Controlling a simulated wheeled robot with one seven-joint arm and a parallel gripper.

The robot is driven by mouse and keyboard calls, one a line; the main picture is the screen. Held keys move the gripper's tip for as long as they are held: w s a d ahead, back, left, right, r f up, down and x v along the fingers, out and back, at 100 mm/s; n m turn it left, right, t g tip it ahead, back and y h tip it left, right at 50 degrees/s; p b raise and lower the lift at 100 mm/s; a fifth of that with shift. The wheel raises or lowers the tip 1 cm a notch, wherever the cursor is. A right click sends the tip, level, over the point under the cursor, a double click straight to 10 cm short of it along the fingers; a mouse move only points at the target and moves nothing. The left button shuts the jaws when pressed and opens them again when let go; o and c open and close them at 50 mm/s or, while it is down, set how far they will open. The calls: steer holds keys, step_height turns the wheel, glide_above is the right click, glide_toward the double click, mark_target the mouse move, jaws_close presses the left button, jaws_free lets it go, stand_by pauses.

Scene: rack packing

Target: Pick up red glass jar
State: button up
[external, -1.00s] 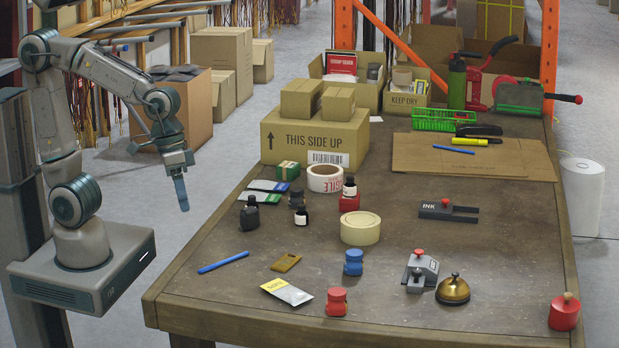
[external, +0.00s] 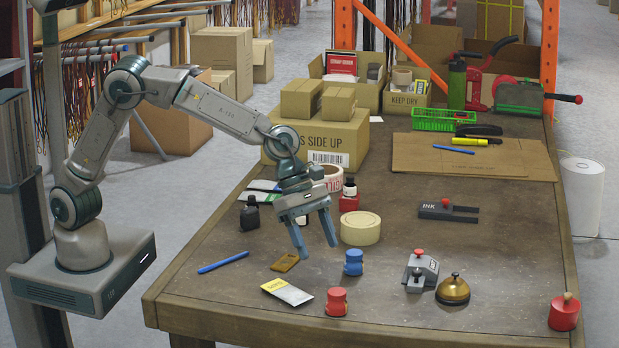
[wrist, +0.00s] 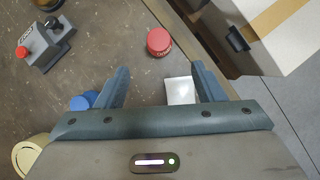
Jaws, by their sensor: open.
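A small red jar (external: 336,302) stands near the table's front edge, right of the yellow-and-grey packet. In the wrist view the red jar (wrist: 159,42) shows ahead of the fingers, between their lines and apart from them. My gripper (external: 318,249) is open and empty, fingers pointing down above the table, behind the red jar in the external view. Both fingers of my gripper (wrist: 160,68) show spread in the wrist view. Another red bottle with a dark cap (external: 349,199) stands farther back, partly behind my gripper.
A blue jar (external: 353,263) stands close to my right finger. The packet (external: 287,292) lies left of the red jar. A tape roll (external: 360,228), stapler-like grey tool (external: 420,272) and brass bell (external: 453,290) stand to the right. A red knobbed container (external: 563,314) stands at the right corner.

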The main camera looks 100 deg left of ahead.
mark_target(337, 291)
steer(key=x, duration=0.8)
steer(key=shift+w+f+b, duration=0.15)
steer(key=shift+f+b, duration=0.1)
steer(key=shift+b, duration=0.1)
steer(key=shift+w+x, duration=0.25)
steer(key=shift+x, duration=2.3)
steer(key=shift+d+r, duration=0.1)
steer(key=shift+r, duration=0.1)
steer(key=c, duration=1.1)
